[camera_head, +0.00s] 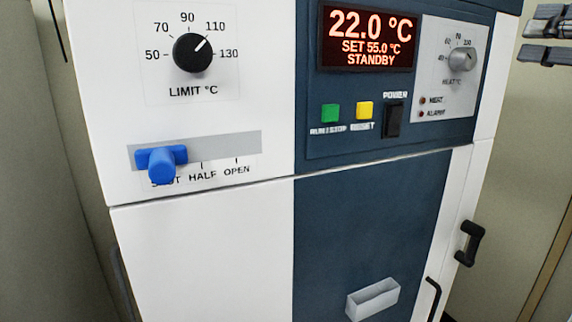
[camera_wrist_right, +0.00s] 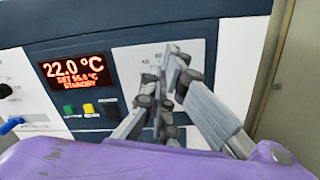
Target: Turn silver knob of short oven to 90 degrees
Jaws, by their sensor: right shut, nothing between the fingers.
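The silver knob (camera_head: 461,59) sits on the light dial plate at the upper right of the oven's dark blue panel, in the head view. Its scale numbers are small and only partly legible, and I cannot tell its exact setting. My right gripper (camera_head: 548,38) shows partly at the upper right edge of the head view, right of the knob and apart from it in the picture. In the right wrist view my right gripper (camera_wrist_right: 178,82) is shut and empty in front of the dial plate (camera_wrist_right: 140,58); its fingers hide the knob there. My left gripper is not in view.
The display (camera_head: 368,38) reads 22.0 °C, SET 55.0 °C, STANDBY. Below it are a green button (camera_head: 330,113), a yellow button (camera_head: 364,110) and a black power switch (camera_head: 394,118). A black limit knob (camera_head: 192,53) and blue slider (camera_head: 161,161) are at left. A dark handle (camera_head: 470,243) protrudes at right.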

